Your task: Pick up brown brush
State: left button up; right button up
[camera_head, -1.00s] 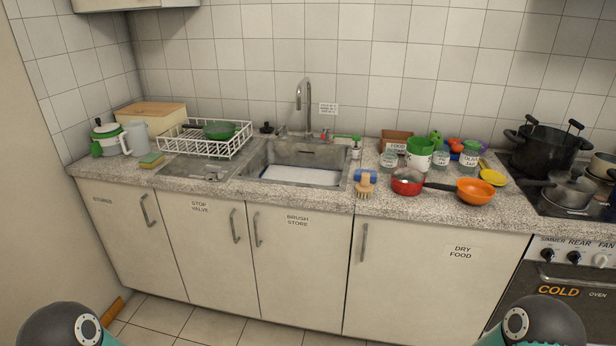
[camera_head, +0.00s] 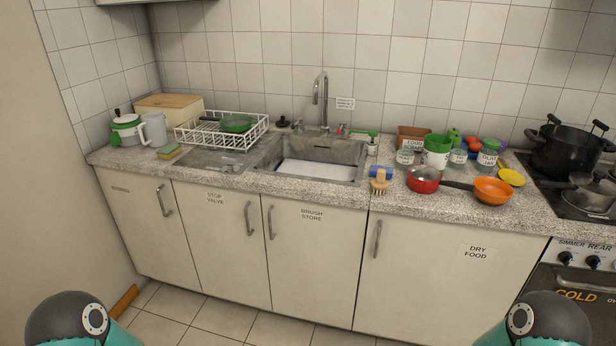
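A small brown brush (camera_head: 380,184) with pale bristles stands on the granite counter (camera_head: 310,193), near its front edge, just right of the sink. A blue object (camera_head: 375,171) lies right behind it, and I cannot tell if they touch. Only rounded parts of my two arms show at the bottom left and bottom right corners. Neither of my grippers is in view.
A red pan (camera_head: 424,181) and an orange bowl (camera_head: 493,191) sit right of the brush. The sink (camera_head: 318,161) is to its left, with a white dish rack (camera_head: 221,133) beyond. Jars stand behind. Closed cupboards (camera_head: 312,255) are below the counter.

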aim_at(380, 186)
jog(key=u, duration=0.6)
jog(key=i, duration=0.15)
jog(key=z, duration=3.2)
jog(key=i, duration=2)
jog(key=u, duration=2.15)
